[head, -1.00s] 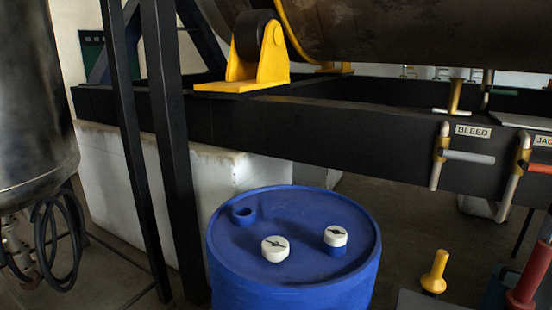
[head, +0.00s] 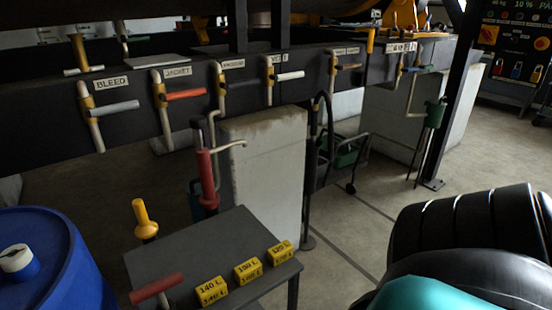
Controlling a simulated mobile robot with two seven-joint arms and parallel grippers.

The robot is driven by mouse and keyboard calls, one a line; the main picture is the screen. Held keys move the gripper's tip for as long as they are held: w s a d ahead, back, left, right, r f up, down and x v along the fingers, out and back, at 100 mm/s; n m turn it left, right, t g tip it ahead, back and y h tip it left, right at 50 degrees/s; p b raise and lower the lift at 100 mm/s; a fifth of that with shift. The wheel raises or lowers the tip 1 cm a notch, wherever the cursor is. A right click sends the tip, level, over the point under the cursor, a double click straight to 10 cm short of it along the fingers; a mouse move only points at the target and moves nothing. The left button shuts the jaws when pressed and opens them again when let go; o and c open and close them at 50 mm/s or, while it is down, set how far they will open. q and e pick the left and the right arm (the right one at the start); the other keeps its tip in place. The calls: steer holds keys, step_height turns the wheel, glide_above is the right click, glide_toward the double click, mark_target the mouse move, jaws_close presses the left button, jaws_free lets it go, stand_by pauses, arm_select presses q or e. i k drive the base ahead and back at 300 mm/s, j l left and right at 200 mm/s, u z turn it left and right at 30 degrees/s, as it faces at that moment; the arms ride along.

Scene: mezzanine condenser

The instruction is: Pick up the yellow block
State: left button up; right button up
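Three yellow blocks with black lettering stand in a slanting row on a small dark grey table (head: 215,244) in the head view. The nearest block (head: 212,291) reads 140 L. The middle block (head: 248,271) appears to read 100 L. The farthest block (head: 280,252), near the table's right edge, appears to read 120 L. Nothing covers them. Neither of my grippers shows in this view.
A blue drum (head: 45,265) stands left of the table. A red-handled tool (head: 206,178) and a yellow-knobbed post (head: 143,218) rise by the table. A red-handled lever (head: 156,288) is at its front left. Labelled valves (head: 162,100) line the dark beam. Floor (head: 345,235) right of the table is clear.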

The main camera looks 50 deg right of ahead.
mark_target(245, 274)
steer(key=z, duration=1.5)
